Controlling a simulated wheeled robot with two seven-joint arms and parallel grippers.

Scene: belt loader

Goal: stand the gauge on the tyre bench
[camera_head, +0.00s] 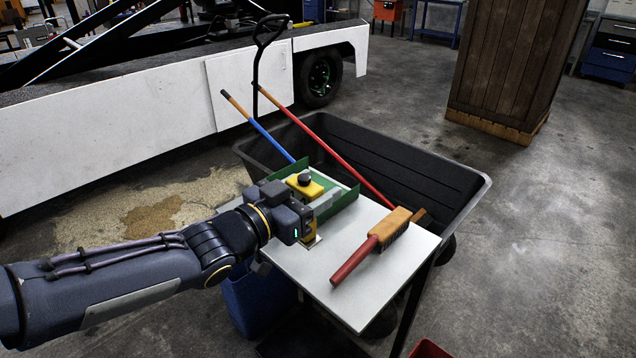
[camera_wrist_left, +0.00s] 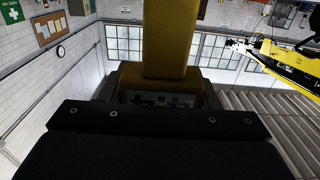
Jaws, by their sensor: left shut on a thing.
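My left gripper (camera_head: 318,220) is shut on a yellow thing, which I take to be the gauge. In the left wrist view the yellow gauge (camera_wrist_left: 168,40) stands up from between the dark jaws (camera_wrist_left: 160,98), with a light, dark-marked patch at its lower end. In the head view a little yellow (camera_head: 309,241) shows beside the gripper, low over the light tabletop (camera_head: 365,292). The gripper hides most of it, and I cannot tell if it touches the top. I cannot tell whether this table is the tyre bench. My right gripper is not in view.
A green tray (camera_head: 345,199) with a yellow block with a black knob (camera_head: 304,184) lies behind the gripper. A red-handled brush (camera_head: 372,245) lies to the right. A black cart (camera_head: 420,165) with long handles stands behind. The tabletop's front is clear.

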